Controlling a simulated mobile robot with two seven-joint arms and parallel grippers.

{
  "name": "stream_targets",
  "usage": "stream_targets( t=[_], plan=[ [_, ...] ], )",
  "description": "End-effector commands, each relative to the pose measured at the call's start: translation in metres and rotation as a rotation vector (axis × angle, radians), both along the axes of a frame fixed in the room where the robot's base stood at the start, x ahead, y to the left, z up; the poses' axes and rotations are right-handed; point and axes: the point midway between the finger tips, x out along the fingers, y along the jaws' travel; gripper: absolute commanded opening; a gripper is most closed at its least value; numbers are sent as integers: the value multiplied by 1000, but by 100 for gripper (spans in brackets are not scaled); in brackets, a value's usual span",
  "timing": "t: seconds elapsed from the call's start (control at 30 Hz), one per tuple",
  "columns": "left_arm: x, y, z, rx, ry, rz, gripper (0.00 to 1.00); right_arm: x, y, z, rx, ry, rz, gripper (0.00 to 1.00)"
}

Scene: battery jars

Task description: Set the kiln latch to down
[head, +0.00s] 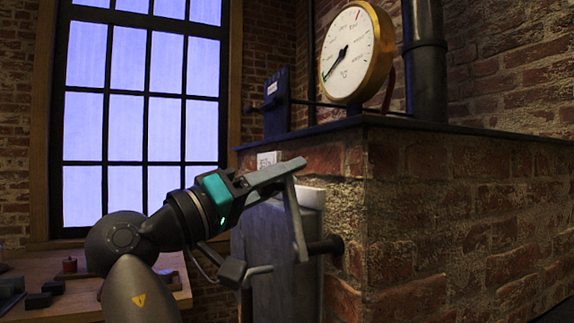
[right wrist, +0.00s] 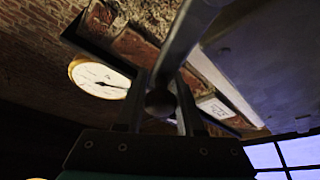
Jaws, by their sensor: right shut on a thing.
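The kiln latch (head: 298,225) is a narrow grey bar in front of the kiln's grey door (head: 275,250). It stands nearly upright, its upper end at my right gripper (head: 292,171) and its lower end near a dark round peg (head: 326,245). My right gripper reaches in from the left and is shut on the latch near its upper end. In the right wrist view the latch bar (right wrist: 184,42) runs up from between the fingers, with a round dark knob (right wrist: 160,103) there. The fingers partly hide the grip. My left gripper is not in view.
The kiln's brick wall (head: 460,210) stands close on the right. A round brass gauge (head: 352,55) and a dark pipe (head: 424,60) stand on its top ledge. A wooden bench (head: 75,265) with small items is at lower left, below the window (head: 140,110).

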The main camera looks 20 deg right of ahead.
Motion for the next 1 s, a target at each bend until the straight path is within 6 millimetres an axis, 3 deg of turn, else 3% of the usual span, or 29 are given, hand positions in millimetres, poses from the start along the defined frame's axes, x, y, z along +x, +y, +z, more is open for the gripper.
stream_targets(
  t=[0.53, 0.57, 0.8, 1.0],
  plan=[
    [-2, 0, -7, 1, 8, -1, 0, 3, 0, -3, 8, 27, 2, 0],
    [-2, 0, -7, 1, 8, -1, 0, 3, 0, -3, 8, 27, 2, 38],
    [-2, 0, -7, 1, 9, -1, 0, 2, 0, -2, 4, 26, 2, 65],
    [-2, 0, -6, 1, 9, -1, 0, 2, 0, -2, 2, 26, 0, 66]
  ],
)
